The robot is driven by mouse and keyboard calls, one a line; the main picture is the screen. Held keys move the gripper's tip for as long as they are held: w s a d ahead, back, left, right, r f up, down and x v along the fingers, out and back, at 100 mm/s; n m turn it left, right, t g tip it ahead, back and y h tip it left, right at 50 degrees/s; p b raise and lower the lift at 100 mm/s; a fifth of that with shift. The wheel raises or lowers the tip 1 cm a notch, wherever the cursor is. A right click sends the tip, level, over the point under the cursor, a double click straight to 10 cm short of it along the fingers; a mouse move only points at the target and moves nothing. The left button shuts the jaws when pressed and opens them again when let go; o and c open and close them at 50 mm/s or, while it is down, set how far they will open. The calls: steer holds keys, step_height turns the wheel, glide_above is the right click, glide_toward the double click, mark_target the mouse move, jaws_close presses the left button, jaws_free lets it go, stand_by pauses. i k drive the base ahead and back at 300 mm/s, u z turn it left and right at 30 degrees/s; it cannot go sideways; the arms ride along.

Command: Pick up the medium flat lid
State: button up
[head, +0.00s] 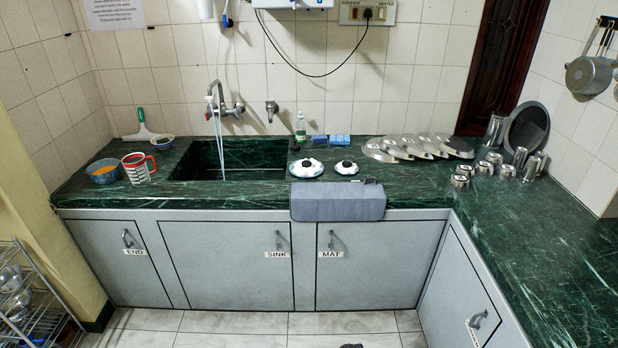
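Several flat steel lids lie in an overlapping row on the green counter, right of the sink. They run from the leftmost flat lid (378,153) to the rightmost flat lid (458,147). Their sizes look close, and I cannot tell which is the medium one. My gripper is not recognisable in the head view; only a small dark shape shows at the bottom edge, too cut off to identify.
A grey folded mat (338,201) hangs over the counter's front edge, below the white lids. Steel cups (485,168) and a dark round pan (527,127) stand right of the flat lids. The sink (235,160) lies left. The right counter (540,230) is clear.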

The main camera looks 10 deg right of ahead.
mark_target(305, 167)
steer(key=k, duration=0.55)
steer(key=u, duration=0.4)
steer(key=i, duration=0.8)
steer(key=u, duration=0.8)
steer(key=i, duration=0.7)
steer(key=u, duration=0.15)
